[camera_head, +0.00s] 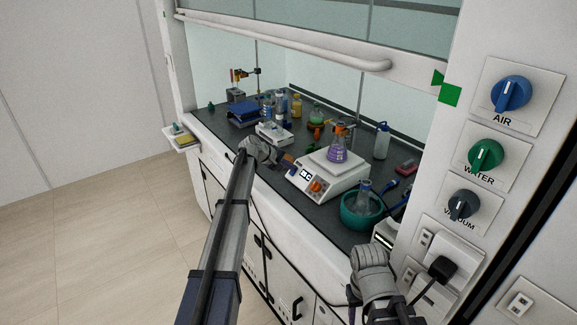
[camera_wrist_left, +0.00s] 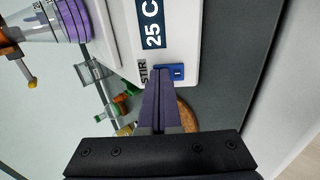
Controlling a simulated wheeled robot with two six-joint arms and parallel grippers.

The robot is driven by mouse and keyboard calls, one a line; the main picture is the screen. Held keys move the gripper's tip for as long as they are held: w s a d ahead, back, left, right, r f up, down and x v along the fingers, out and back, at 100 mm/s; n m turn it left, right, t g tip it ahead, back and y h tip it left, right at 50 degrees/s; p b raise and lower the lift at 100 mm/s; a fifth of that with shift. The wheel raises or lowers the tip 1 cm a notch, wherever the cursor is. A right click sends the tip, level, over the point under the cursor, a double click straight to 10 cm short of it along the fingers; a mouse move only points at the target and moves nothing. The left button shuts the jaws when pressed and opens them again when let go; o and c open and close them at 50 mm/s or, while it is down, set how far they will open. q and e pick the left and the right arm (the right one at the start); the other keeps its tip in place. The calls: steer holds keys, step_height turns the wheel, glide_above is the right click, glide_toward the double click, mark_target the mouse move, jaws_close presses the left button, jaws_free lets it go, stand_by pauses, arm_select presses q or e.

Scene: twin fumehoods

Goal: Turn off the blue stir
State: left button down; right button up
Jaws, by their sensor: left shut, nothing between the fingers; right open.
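The white hotplate stirrer (camera_head: 335,178) stands on the dark bench and holds a flask of purple liquid (camera_head: 337,150). In the left wrist view its front panel (camera_wrist_left: 190,40) shows a "25 C" display (camera_wrist_left: 152,22), the label STIR and a small blue switch (camera_wrist_left: 177,72). My left gripper (camera_head: 290,163) is shut and empty at the panel's left end. In the left wrist view its fingertips (camera_wrist_left: 160,74) lie right beside the blue switch; I cannot tell whether they touch. My right gripper (camera_head: 354,296) hangs low at the front right, open, its fingers mostly hidden.
A teal bowl with a flask (camera_head: 362,208) stands right of the stirrer. A white balance (camera_head: 273,133), bottles and a blue rack (camera_head: 243,108) stand to the left. The sash handle (camera_head: 290,42) runs above. AIR, WATER and VACUUM knobs (camera_head: 486,155) are at right.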

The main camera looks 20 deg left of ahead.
arm_select(q)
steer(key=shift+w+d, duration=0.2)
steer(key=shift+d, duration=0.05)
steer(key=shift+r, duration=0.1)
steer(key=shift+w+d+r+p, duration=0.2)
steer(key=shift+r+p, duration=0.25)
steer(key=shift+p, duration=0.15)
steer(key=shift+r, duration=0.1)
steer(key=shift+a, duration=0.15)
steer(key=shift+s, duration=0.1)
